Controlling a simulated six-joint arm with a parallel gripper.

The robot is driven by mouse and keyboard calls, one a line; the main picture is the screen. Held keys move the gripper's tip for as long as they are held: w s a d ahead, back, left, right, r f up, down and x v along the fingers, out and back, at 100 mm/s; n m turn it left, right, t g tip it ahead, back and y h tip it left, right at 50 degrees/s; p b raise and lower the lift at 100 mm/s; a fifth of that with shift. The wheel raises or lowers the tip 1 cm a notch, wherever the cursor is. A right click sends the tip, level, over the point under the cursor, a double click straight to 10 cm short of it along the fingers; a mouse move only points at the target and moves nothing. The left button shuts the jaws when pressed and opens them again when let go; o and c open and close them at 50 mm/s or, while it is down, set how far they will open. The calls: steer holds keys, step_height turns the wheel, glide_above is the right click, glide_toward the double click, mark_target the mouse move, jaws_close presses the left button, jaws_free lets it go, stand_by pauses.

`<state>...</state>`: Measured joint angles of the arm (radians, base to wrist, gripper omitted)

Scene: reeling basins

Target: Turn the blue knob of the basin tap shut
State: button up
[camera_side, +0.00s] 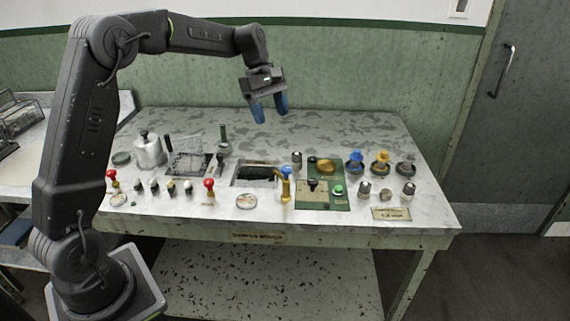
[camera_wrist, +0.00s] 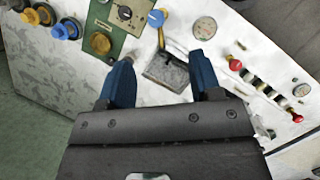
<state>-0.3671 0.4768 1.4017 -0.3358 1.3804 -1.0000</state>
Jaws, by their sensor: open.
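The basin (camera_side: 240,180) is a rectangular recess in the bench top with a dark inside; it also shows in the wrist view (camera_wrist: 168,72). The tap's blue knob (camera_side: 286,170) sits on a yellowish body at the basin's right edge. In the wrist view the blue knob (camera_wrist: 156,18) lies beyond the basin, near the top edge. My gripper (camera_side: 269,118) is open and empty, its blue fingers pointing down, high above the bench and apart from the knob. In the wrist view its fingertips (camera_wrist: 161,70) frame the basin.
Right of the tap is a green panel (camera_side: 330,203) with a brass dial, then blue (camera_side: 355,158), yellow and grey knobs. Left are red-topped knobs (camera_side: 209,185), several small dark knobs, a wire rack (camera_side: 188,163) and a metal canister (camera_side: 149,152). The bench's back strip is clear.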

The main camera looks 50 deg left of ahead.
mark_target(286, 167)
steer(key=shift+n, duration=0.7)
steer(key=x, duration=0.5)
steer(key=w+a+x, duration=0.1)
steer(key=x, duration=0.9)
steer(key=shift+w+a+f, duration=0.2)
steer(key=shift+a+f, duration=0.1)
steer(key=shift+c, duration=0.5)
steer(key=c, duration=0.8)
steer(key=shift+h, duration=0.3)
